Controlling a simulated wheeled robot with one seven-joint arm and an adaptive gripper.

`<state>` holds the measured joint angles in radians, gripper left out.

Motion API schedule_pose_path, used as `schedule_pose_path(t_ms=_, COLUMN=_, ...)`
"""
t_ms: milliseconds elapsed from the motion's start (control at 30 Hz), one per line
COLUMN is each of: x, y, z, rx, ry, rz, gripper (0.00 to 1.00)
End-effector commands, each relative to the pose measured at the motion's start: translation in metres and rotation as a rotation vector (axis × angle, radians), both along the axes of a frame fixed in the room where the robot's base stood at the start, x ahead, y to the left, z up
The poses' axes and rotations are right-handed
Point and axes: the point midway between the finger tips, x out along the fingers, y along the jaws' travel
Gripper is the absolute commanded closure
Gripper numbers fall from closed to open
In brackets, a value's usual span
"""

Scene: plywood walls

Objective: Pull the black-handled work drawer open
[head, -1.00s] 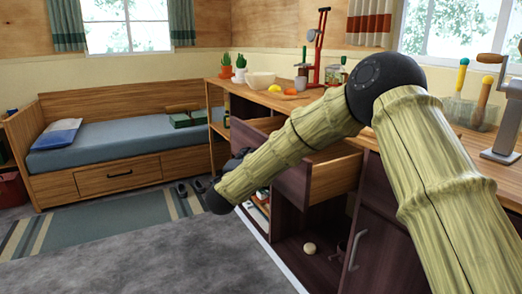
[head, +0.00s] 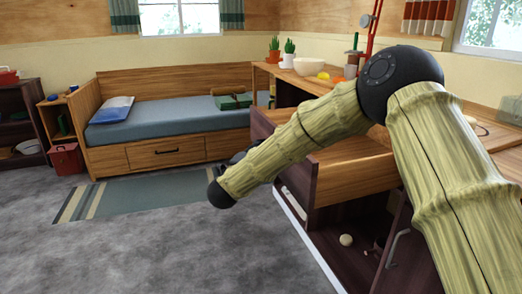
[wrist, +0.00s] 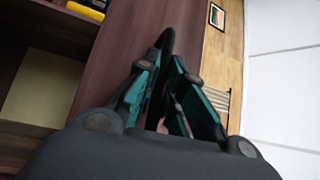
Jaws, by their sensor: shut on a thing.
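The work drawer stands pulled out of the counter, its pale wooden side (head: 352,178) and dark brown front (head: 293,181) showing in the head view. In the wrist view, the dark drawer front (wrist: 118,62) runs up past my gripper (wrist: 165,68). Its teal-padded fingers are closed around the black handle (wrist: 167,38), of which only the curved upper part shows. In the head view, my forearm hides most of the gripper and the handle.
Below the drawer is an open cupboard bay with a pale round object (head: 346,240) inside. A cupboard door with a metal handle (head: 396,247) stands beside it. The grey floor (head: 160,250) in front is clear. A bed (head: 165,108) and a striped rug (head: 135,195) lie beyond.

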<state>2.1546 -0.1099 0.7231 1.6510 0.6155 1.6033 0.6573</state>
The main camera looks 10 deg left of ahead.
Motion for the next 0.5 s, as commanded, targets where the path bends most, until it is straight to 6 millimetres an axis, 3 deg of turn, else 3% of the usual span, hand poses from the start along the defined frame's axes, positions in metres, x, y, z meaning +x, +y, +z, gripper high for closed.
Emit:
schedule_pose_path(t_ms=67, x=-0.0004, y=-0.0005, z=-0.0026, rx=-0.001, ry=0.003, rz=-0.001, gripper=0.81)
schedule_pose_path(t_ms=500, x=-0.0066, y=0.002, z=-0.0015, rx=-0.001, ry=0.001, rz=0.0, gripper=0.81)
